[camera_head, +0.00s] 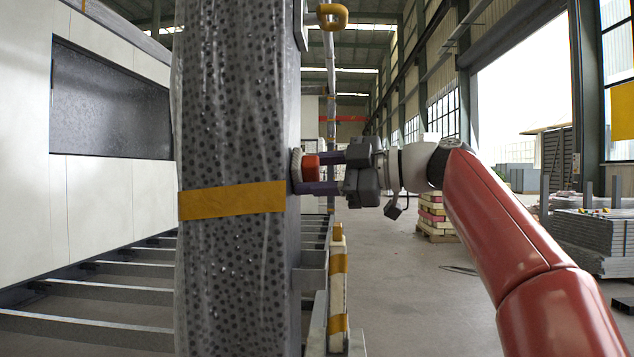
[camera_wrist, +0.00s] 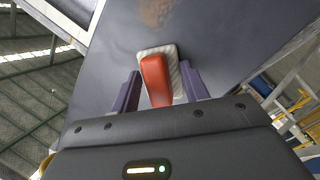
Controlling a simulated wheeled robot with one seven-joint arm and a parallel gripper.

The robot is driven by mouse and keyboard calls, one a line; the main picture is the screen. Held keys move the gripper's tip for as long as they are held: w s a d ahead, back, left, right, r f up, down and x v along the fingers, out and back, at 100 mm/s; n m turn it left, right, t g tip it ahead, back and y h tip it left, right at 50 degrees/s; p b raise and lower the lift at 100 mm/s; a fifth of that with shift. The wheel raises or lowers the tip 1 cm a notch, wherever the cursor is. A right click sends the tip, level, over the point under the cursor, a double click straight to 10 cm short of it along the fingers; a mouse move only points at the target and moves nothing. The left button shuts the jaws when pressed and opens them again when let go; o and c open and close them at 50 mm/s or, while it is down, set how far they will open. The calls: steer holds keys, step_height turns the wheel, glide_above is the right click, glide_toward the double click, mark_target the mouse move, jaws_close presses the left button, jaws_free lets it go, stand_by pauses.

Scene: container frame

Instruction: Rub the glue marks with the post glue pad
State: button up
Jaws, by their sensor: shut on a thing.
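The post (camera_head: 235,120) stands upright at the left centre of the head view, its front wrapped in dotted clear film. Its bare grey face shows in the wrist view (camera_wrist: 105,65). A brownish glue mark (camera_wrist: 155,12) is on that face near the top edge. The post glue pad (camera_head: 311,167) has a red grip and a whitish pad, also seen in the wrist view (camera_wrist: 155,80). My gripper (camera_head: 321,173) is shut on the red grip between its purple fingers. The pad is at the post's right face, touching or very close; the mark lies beyond it.
Yellow tape (camera_head: 232,200) wraps the post. A yellow hook (camera_head: 332,16) sits above, and a bracket and a taped white upright (camera_head: 338,285) stand below my gripper. Floor beams (camera_head: 100,290) lie left. The floor to the right is open, with stacked pallets (camera_head: 436,215) farther back.

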steer(key=d, duration=0.6)
steer(key=shift+b, duration=0.35)
steer(key=shift+d, duration=0.15)
steer(key=shift+s+d, duration=0.1)
steer(key=shift+d, duration=1.3)
